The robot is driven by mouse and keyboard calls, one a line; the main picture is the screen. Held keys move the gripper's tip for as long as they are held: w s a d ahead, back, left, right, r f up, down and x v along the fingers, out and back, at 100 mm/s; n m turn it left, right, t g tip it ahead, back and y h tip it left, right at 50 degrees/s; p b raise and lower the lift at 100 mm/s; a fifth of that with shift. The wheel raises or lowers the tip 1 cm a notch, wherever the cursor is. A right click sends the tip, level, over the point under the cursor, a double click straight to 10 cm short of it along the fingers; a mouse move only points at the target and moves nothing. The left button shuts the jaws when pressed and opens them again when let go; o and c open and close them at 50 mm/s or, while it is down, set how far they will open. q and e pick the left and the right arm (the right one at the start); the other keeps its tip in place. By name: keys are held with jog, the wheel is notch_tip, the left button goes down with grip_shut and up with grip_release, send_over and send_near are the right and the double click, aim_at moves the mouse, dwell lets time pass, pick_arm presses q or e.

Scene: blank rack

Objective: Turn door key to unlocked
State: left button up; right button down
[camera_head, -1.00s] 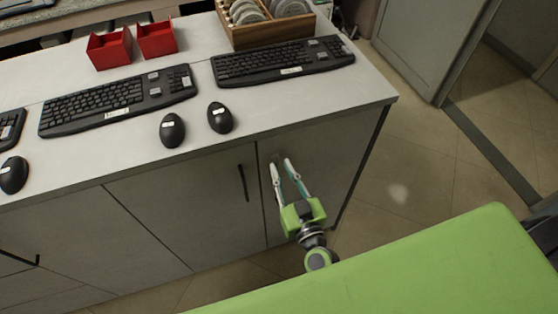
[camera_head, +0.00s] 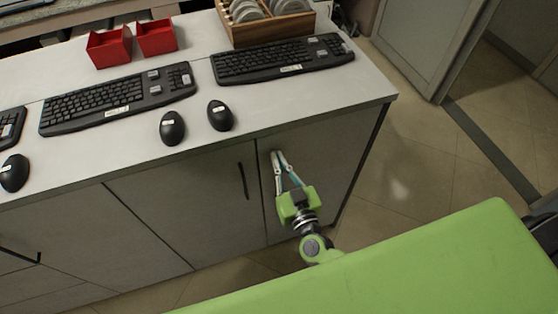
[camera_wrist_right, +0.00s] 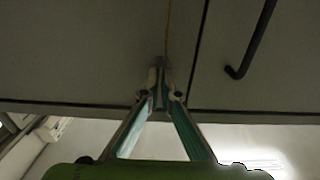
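The grey cabinet door (camera_head: 325,160) is on the front of the counter at the right. My right gripper (camera_head: 278,156) reaches up to it near its upper left edge, fingers angled together. In the right wrist view the fingertips (camera_wrist_right: 162,92) close around a small, dark metallic piece, the key (camera_wrist_right: 159,66), at the door face. The key is small and partly hidden by the fingertips, so its turn angle cannot be made out. My left gripper is in neither view.
A black bar handle (camera_head: 243,181) is on the neighbouring door, left of my right gripper. The countertop (camera_head: 270,115) overhangs just above, with keyboards, mice (camera_head: 220,116), red boxes (camera_head: 157,38) and a wooden rack (camera_head: 285,32). Floor is open at the right.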

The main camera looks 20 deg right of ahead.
jog(key=shift+m, duration=0.3)
jog(key=m+b, duration=0.1)
jog(key=m, duration=0.4)
jog(key=m+b, duration=0.1)
jog(key=m, duration=0.5)
jog(key=d+f+m+b, duration=0.1)
jog(key=m, duration=0.5)
jog(key=shift+f+b, duration=0.1)
jog(key=shift+b, duration=0.3)
jog(key=c, duration=2.3)
grip_release()
jog(key=shift+c, duration=0.2)
jog(key=s, duration=1.2)
jog(key=shift+d, duration=0.25)
